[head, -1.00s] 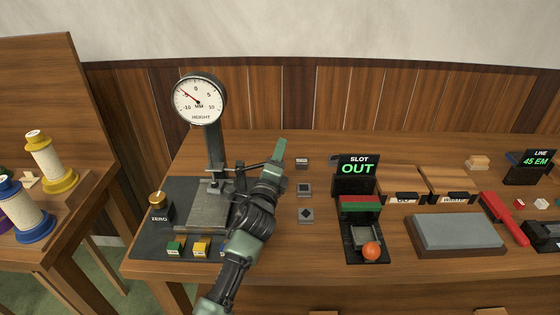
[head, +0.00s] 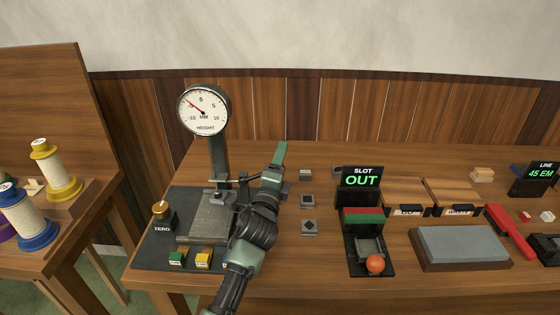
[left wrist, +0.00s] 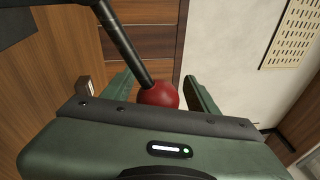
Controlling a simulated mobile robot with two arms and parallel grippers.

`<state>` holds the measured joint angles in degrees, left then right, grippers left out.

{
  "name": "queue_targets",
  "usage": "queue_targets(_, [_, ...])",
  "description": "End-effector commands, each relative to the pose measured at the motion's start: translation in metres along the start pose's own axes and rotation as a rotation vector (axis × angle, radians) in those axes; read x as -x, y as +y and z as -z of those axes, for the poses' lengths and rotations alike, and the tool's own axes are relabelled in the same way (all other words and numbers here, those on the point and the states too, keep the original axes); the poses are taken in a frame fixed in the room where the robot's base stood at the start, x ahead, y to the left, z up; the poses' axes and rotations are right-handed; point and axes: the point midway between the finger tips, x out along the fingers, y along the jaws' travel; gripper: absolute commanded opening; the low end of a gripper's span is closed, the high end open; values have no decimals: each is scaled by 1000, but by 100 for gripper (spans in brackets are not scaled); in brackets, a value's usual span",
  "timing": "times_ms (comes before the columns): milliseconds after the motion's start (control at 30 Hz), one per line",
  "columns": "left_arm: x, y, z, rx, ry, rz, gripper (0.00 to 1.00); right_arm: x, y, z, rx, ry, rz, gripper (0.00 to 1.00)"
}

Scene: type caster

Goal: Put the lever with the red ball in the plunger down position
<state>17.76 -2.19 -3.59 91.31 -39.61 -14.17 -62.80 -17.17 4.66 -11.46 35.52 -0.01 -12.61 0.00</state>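The height gauge stand has a round dial (head: 204,109) on a dark column (head: 219,165) above a grey metal plate (head: 205,228). The dial's needle points to the upper left. A thin dark lever rod (head: 236,181) runs from the column to the right, towards my left gripper (head: 274,172). In the left wrist view the lever's red ball (left wrist: 159,95) sits between the two fingers of my left gripper (left wrist: 163,88), deep near the palm. The fingers look spread, with a narrow gap at the ball's right side. In the head view my gripper hides the ball. My right gripper is not in view.
A brass ZERO knob (head: 161,209) stands left of the plate, and small coloured blocks (head: 203,258) lie in front. Right of my arm are several small grey tiles (head: 309,227), a slot unit (head: 361,180) reading OUT with an orange ball (head: 375,264), and a grey stone (head: 460,246).

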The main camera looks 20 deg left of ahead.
Motion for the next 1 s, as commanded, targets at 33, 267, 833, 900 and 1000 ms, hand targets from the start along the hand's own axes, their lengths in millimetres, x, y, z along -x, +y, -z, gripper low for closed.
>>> queue_targets(33, [0, 0, 0, -1, 0, 0, 59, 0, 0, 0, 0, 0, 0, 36])
queue_targets(267, [5, 2, 0, -3, 1, -2, 59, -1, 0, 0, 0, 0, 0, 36])
queue_targets(833, [78, 1, 0, -1, 0, -1, 59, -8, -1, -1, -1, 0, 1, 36])
queue_targets(900, [79, 0, 0, -1, 0, 0, 59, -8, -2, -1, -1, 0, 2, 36])
queue_targets(1000, [79, 0, 0, -1, 0, 0, 59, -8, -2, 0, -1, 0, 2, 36])
